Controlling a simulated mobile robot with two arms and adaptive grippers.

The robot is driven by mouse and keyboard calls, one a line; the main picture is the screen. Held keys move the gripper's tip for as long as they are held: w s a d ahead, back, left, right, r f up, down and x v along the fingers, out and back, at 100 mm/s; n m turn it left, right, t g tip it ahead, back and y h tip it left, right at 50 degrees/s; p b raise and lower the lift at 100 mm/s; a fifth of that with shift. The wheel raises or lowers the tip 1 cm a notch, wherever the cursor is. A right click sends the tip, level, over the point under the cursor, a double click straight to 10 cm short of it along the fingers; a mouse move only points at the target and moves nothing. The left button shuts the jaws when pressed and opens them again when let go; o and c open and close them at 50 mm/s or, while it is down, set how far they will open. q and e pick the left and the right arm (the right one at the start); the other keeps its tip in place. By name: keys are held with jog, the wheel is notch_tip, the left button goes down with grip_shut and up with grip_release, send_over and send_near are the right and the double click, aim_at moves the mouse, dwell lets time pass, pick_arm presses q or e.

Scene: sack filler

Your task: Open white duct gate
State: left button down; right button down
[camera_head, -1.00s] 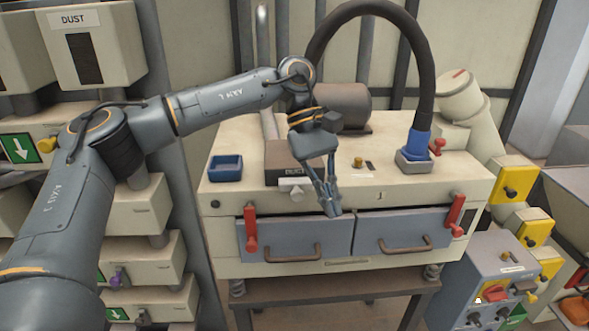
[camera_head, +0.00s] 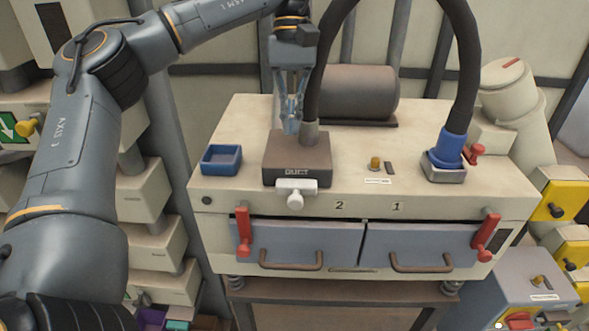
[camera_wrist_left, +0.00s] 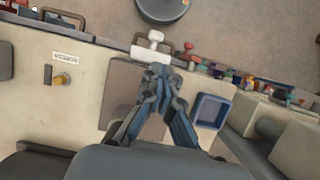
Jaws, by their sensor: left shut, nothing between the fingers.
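The white duct gate is a small white handle piece (camera_head: 296,191) on the front edge of a brown duct block (camera_head: 312,165) on top of the cream machine. It also shows in the wrist view as a white T-shaped handle (camera_wrist_left: 150,46), just beyond my fingertips. My left gripper (camera_head: 290,130) points down over the rear left of the brown block, behind the white handle and apart from it. Its fingers are shut and empty, and they also show in the wrist view (camera_wrist_left: 157,72) over the brown block. My right gripper is not in view.
A black hose (camera_head: 470,60) arches from the brown block to a blue collar (camera_head: 450,150). A blue tray (camera_head: 221,159) sits left of the block. Red levers (camera_head: 243,232) and two grey drawers (camera_head: 300,245) line the machine's front. A brown cylinder (camera_head: 360,92) lies behind.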

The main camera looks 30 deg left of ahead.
aim_at(293, 187)
pick_arm(q)
jog(key=f, duration=0.1)
jog(key=f+b, duration=0.1)
jog(key=f, duration=0.2)
jog(key=shift+w+d+b, duration=0.1)
jog(key=shift+d+b, duration=0.2)
jog(key=shift+b, duration=0.1)
jog(key=b+x, duration=0.1)
jog(key=x, duration=0.1)
jog(key=b+x, duration=0.1)
jog(key=x, duration=0.2)
jog(key=shift+s+r, duration=0.1)
jog(key=shift+s, duration=0.35)
jog(key=shift+d+f, duration=0.2)
jog(key=shift+f, duration=0.35)
jog(key=shift+s, duration=0.2)
